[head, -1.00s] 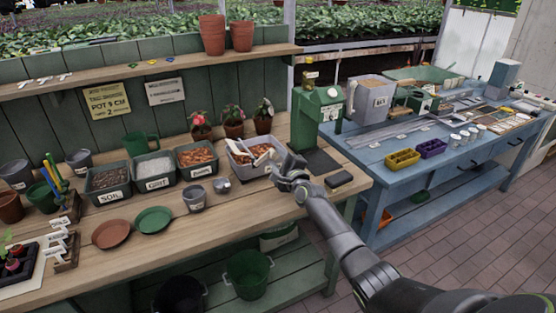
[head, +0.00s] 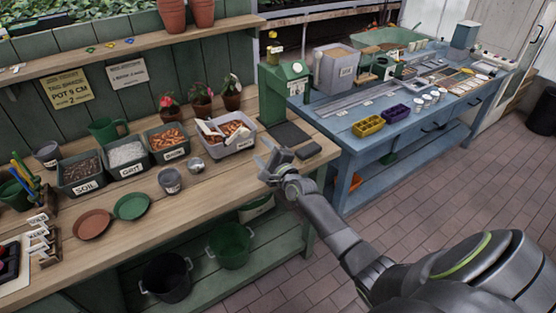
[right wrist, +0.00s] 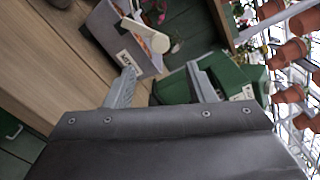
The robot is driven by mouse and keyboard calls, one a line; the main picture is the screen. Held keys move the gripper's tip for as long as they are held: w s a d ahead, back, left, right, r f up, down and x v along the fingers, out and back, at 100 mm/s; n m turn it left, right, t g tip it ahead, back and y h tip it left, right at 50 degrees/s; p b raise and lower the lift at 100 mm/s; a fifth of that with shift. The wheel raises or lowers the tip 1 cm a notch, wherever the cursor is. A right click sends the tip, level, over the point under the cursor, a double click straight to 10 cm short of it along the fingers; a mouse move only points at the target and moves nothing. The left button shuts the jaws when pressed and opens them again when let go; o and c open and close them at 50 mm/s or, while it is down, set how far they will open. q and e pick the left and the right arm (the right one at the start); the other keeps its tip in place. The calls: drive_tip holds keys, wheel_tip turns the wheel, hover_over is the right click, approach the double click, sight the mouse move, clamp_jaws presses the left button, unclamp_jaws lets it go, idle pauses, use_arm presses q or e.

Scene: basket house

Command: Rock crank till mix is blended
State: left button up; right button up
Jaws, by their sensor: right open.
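A green box-shaped machine (head: 286,97) stands at the right end of the wooden bench, with a pale round knob on its upper front and a small yellow piece on top. No crank arm can be made out clearly. A grey bin (head: 240,146) left of it holds orange-brown mix and a pale scoop. My right gripper (head: 268,160) is open and empty, in front of the machine and right of the bin. In the right wrist view, the bin (right wrist: 112,30) is beyond the left finger and the green machine (right wrist: 235,82) beyond the right finger, both apart from the jaws. My left gripper is out of view.
Bins of soil (head: 82,172), grit (head: 127,155) and another mix (head: 167,142) line the bench. A dark pad (head: 284,134) and a small black block (head: 309,150) lie near my right gripper. A blue table (head: 345,140) stands to the right. Tiled floor (head: 440,210) is open.

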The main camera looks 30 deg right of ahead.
use_arm(q)
wheel_tip(320, 180, up, 2)
drive_tip(key=shift+r+p, duration=0.2)
drive_tip(key=shift+p, duration=0.7)
use_arm(e)
drive_tip(key=s, duration=0.8)
drive_tip(key=shift+s, duration=0.15)
drive_tip(key=shift+d, duration=0.1)
drive_tip(key=shift+c, duration=0.2)
